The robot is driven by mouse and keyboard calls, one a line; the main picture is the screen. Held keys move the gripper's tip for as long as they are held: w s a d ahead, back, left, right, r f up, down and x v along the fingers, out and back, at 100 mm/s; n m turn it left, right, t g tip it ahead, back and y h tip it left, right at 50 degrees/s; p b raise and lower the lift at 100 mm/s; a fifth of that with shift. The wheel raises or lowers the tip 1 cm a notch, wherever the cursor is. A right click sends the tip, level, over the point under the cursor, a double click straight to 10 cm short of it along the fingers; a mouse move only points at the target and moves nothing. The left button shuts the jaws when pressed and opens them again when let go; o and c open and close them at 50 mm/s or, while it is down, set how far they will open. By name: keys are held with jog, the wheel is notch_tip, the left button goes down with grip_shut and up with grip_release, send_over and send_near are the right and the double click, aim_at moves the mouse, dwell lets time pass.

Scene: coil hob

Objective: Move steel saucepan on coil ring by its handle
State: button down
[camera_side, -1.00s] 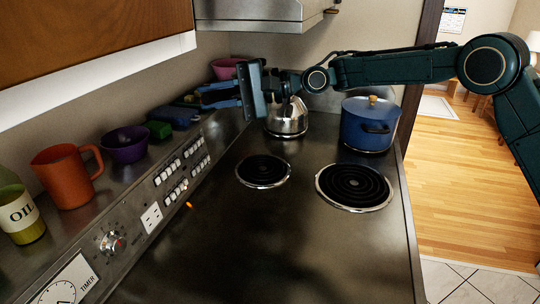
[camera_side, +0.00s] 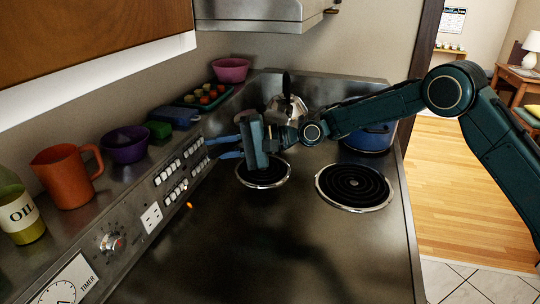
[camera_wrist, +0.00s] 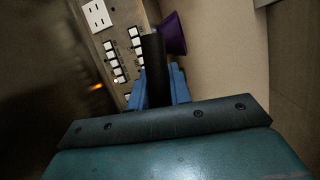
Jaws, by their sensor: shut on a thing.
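My gripper (camera_side: 224,148) is low over the left side of the hob, beside the control panel, its blue fingers pointing left. In the wrist view its fingers (camera_wrist: 156,86) are closed on a black rod-like handle (camera_wrist: 152,58). I cannot make out any saucepan body in either view, so what the handle belongs to is hidden. The left coil ring (camera_side: 263,182) lies below and behind my gripper and is partly covered by it. The right coil ring (camera_side: 354,187) is bare.
A steel kettle (camera_side: 288,108) stands behind, partly hidden by my arm, with a blue pot (camera_side: 368,138) to its right. A ledge on the left holds an orange jug (camera_side: 66,177), a purple bowl (camera_side: 124,145) and an oil bottle (camera_side: 20,212). The front hob surface is clear.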

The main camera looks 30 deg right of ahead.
jog(key=shift+f, duration=1.8)
jog(key=shift+f, duration=2.15)
jog(key=c, duration=1.3)
grip_release()
jog(key=shift+f, duration=0.15)
jog(key=shift+d, duration=0.1)
jog(key=v, duration=1.1)
jog(key=shift+s+d, duration=0.2)
jog(key=shift+d, duration=0.15)
